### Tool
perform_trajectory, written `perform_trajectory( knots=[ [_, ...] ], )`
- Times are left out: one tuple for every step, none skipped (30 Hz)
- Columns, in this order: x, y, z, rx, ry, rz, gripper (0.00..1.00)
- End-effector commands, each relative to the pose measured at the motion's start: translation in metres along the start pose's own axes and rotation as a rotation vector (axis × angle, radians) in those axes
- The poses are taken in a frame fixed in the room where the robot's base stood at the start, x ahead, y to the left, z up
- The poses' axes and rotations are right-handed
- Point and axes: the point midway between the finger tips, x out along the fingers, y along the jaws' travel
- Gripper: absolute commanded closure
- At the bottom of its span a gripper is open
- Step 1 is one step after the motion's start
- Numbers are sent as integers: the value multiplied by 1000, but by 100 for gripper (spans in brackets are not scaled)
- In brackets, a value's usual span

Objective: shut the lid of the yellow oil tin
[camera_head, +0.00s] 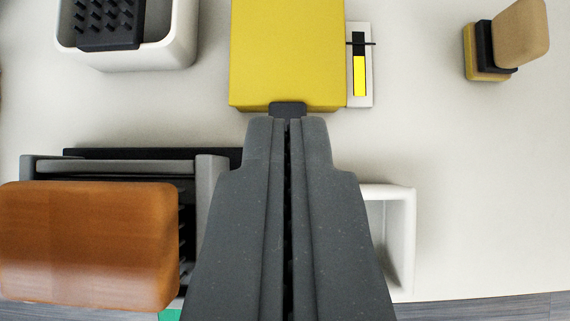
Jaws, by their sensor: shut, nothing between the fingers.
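The yellow oil tin (288,55) is at the top centre, its flat yellow face cut off by the top edge of the picture. A small dark tab (288,108) sits at the middle of its near edge. My gripper (288,120) is shut and empty, its fingertips at the tab in the picture; I cannot tell whether they touch it. A white gauge strip (367,85) with a yellow bar and a thin dark pointer stands along the tin's right side. How far the lid is open cannot be told from this view.
A white bin (175,52) with a dark bristled block (105,40) is at the upper left. A brown wooden-backed brush (88,245) rests by a grey rack (110,167) at lower left. A white tray (407,240) is right of my gripper. A tan-topped block (520,35) is far right.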

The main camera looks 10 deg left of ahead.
Motion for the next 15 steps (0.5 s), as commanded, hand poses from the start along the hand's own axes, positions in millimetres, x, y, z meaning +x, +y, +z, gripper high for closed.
perform_trajectory(
  knots=[
    [-8, 0, 0, 0, 3, 1, 100],
    [-13, 0, 0, 0, 3, 1, 100],
    [-18, 0, 1, 0, 2, 1, 100],
    [-22, 0, 2, 0, 1, 1, 100],
    [-25, 0, 3, 0, 0, 1, 100],
    [-31, 0, 3, 0, 0, 1, 100],
    [-35, 1, 3, 0, 0, 1, 100],
    [-39, 1, 3, 0, 1, 2, 100],
    [-45, 1, 3, 0, 2, 3, 100],
    [-48, 1, 4, 0, 2, 3, 100],
    [-52, 1, 4, 0, 2, 3, 100],
    [-56, 1, 5, 0, 2, 2, 100],
    [-59, 1, 5, 0, 1, 2, 100],
    [-61, 1, 5, 1, 2, 2, 100],
    [-65, 1, 6, 1, 1, 1, 100]
  ],
)
